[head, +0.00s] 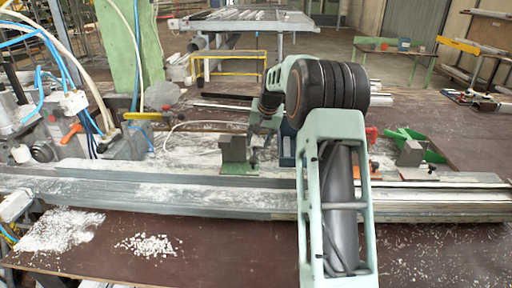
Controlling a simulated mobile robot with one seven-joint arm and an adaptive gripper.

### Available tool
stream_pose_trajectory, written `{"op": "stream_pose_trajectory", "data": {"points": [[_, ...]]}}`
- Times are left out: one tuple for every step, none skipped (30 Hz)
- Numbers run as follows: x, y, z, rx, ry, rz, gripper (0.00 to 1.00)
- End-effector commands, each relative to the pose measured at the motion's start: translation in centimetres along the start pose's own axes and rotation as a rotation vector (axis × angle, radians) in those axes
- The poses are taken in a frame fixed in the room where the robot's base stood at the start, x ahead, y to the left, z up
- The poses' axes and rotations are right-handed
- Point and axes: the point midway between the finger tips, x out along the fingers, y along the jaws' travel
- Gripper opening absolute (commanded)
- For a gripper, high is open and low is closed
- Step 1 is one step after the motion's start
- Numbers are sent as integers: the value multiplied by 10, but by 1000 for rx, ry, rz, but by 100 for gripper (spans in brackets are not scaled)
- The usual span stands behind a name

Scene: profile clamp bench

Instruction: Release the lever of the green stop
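A bright green part (428,154), which looks like the green stop, sits at the right behind the long metal rail. A grey block (410,153) stands in front of it and hides some of it. I cannot make out its lever for certain; a small red piece (371,134) shows to its left, beside my arm. A second grey-green block (234,149) on a green base stands left of centre at the rail. My gripper hangs low behind my arm, just right of that block and well left of the green part. Its fingers are too small and covered to read.
The long metal rail (150,194) crosses the bench, dusted with white chips. A yellow-handled part (143,116), hoses and machinery crowd the left. An orange piece (367,175) lies by the rail, partly behind my arm.

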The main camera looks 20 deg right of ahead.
Motion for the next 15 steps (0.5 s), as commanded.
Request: {"op": "stream_pose_trajectory", "data": {"points": [[10, 0, 0, -1, -1, 0, 33], [15, 0, 0, -1, -2, 0, 33], [20, -1, 0, -1, 0, 0, 33], [24, -1, 0, -1, 0, 0, 33], [28, -1, 0, -1, 1, 0, 33], [32, -1, 0, -1, 1, 0, 33], [34, -1, 0, -1, 1, 0, 33], [36, -1, 0, -1, 1, 0, 33], [39, -1, 0, -1, 1, 0, 33], [40, -1, 0, -1, 1, 0, 33], [41, -1, 0, -1, 1, 0, 33], [42, -1, -1, -1, 2, 0, 33], [42, -1, -1, -1, 2, 0, 33], [42, -1, -1, -1, 2, 0, 33], [42, -1, -1, -1, 3, 0, 33]]}}
